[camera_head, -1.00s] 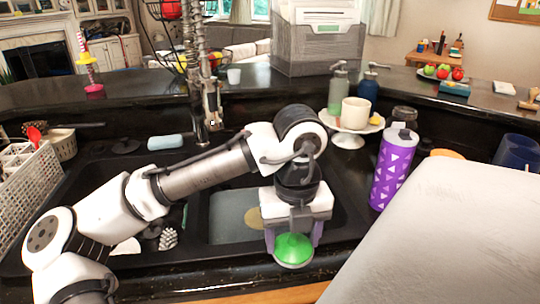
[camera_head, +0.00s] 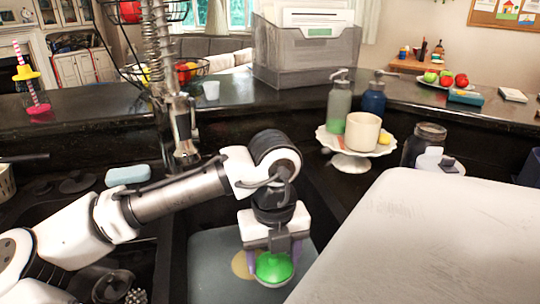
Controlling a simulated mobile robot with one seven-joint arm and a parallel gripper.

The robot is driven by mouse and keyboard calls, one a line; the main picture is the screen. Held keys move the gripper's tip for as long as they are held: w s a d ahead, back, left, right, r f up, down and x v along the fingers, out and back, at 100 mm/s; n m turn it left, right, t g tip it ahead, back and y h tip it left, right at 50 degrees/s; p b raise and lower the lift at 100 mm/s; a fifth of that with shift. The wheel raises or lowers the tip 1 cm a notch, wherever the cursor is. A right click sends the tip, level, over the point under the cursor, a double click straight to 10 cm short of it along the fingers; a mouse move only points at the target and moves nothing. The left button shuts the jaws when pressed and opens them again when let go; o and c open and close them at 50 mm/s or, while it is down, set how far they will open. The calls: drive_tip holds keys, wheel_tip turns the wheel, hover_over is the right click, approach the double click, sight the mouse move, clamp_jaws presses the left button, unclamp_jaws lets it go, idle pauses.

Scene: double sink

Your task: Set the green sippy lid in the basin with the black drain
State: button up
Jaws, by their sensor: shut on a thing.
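The green sippy lid (camera_head: 273,267) is held low in the head view, its domed green top facing up. My gripper (camera_head: 272,258) points down and is shut on the lid, with a finger on each side. It is over the right basin (camera_head: 205,255), which has a grey-blue floor. A beige round patch (camera_head: 243,265) shows on that floor, partly behind the gripper. The left basin is dark and partly hidden by my arm. A dark round thing (camera_head: 112,287) shows in it, but I cannot tell whether it is a drain.
A blue sponge (camera_head: 127,175) lies on the ledge behind the left basin. The faucet (camera_head: 183,130) stands behind the arm. A white stand (camera_head: 350,155) with a cup (camera_head: 362,130) and a dark jar (camera_head: 425,145) are at right. A grey bristly thing (camera_head: 136,296) is at the lower left.

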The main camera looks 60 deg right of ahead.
wheel_tip(320, 180, down, 20)
drive_tip(key=shift+r+b, duration=0.1)
drive_tip(key=shift+b, duration=0.3)
drive_tip(key=shift+f, duration=0.25)
drive_tip(key=o, duration=1)
drive_tip(key=shift+c, duration=0.2)
drive_tip(key=shift+r, duration=0.1)
wheel_tip(320, 180, up, 12)
drive_tip(key=shift+r+p, duration=0.15)
drive_tip(key=shift+p, duration=0.15)
